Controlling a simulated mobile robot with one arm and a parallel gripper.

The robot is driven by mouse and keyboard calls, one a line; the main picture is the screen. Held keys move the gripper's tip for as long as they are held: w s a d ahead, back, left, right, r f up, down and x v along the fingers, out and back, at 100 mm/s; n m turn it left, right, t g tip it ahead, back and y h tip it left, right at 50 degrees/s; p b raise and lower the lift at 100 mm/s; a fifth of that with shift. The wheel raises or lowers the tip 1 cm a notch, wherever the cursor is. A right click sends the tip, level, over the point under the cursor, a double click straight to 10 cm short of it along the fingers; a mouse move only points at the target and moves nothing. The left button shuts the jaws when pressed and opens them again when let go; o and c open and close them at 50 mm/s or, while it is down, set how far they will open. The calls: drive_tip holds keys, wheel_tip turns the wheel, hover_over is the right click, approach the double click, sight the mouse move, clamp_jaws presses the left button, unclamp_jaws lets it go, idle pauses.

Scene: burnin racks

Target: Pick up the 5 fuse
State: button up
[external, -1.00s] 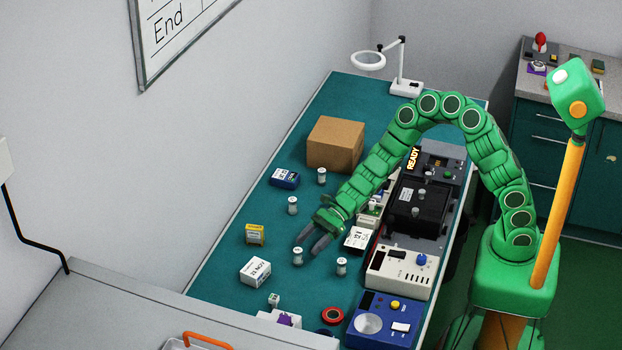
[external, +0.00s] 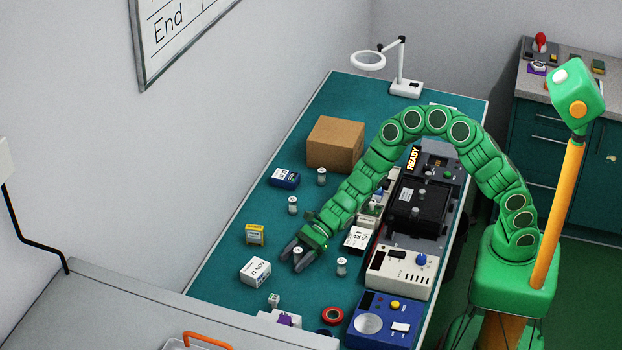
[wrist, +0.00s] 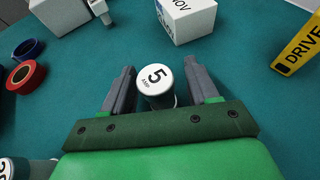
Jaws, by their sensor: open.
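The 5 fuse is a small upright cylinder with a white top marked "5 AMP" (wrist: 155,79). It stands on the teal table between the two grey fingers of my gripper (wrist: 162,90) in the wrist view. The fingers are open, with a gap on each side of the fuse. In the external view my gripper (external: 297,256) reaches down over the fuse (external: 298,250), which is partly hidden by the fingers.
Another fuse (external: 341,266) stands close to the right. Red tape (wrist: 25,75) lies off to one side. Instruments (external: 402,272) line the table's right side.

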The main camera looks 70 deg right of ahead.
sight(295, 253)
drive_tip(key=shift+w+a+f, duration=0.1)
drive_tip(key=shift+a, duration=0.1)
drive_tip(key=c, duration=1)
drive_tip(key=shift+r, duration=0.65)
wheel_tip(295, 253, up, 2)
drive_tip(key=shift+d+r, duration=0.1)
drive_tip(key=shift+r, duration=0.05)
drive_tip(key=s+d+r, duration=0.5)
drive_tip(key=s+r, duration=0.4)
drive_tip(key=s, duration=0.3)
drive_tip(key=shift+s, duration=0.25)
